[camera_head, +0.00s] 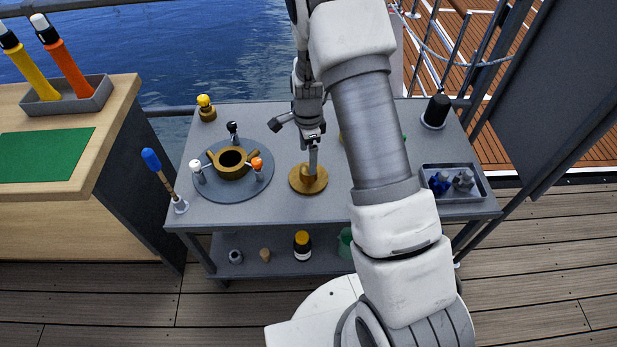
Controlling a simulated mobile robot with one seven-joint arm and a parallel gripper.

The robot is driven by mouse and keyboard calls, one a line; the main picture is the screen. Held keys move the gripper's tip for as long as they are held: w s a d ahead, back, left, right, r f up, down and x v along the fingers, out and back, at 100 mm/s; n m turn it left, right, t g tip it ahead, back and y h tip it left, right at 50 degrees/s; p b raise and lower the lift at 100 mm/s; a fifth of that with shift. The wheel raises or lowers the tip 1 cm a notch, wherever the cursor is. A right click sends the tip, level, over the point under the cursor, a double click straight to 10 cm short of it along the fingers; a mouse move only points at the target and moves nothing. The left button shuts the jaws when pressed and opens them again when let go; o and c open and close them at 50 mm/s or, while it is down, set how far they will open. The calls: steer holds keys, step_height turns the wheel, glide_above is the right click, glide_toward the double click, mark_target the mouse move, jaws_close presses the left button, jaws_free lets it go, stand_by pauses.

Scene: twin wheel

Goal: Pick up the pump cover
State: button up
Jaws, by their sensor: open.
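A round brass disc (297,183) with a raised centre, which looks like the pump cover, lies flat on the grey table (270,215) near its middle. My gripper (311,172) points down right over the disc, with its fingertips at the raised centre. It is open; whether the fingers touch the disc, I cannot tell. Left of it, a brass pump body (232,172) with a dark round opening sits on a blue-grey round plate (235,194). White, black and orange-topped posts stand around the body.
My arm hides part of the table's right half. A grey tray (481,197) with small blue and grey parts is at the right. A black cylinder (436,110) stands at the back right, a yellow-topped brass piece (206,108) at the back left. A blue-handled tool (159,171) stands at the left edge.

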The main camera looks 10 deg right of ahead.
mark_target(308, 174)
step_height(308, 174, down, 6)
steer(key=shift+s+r+b, duration=0.1)
steer(key=shift+b, duration=0.6)
jaws_close()
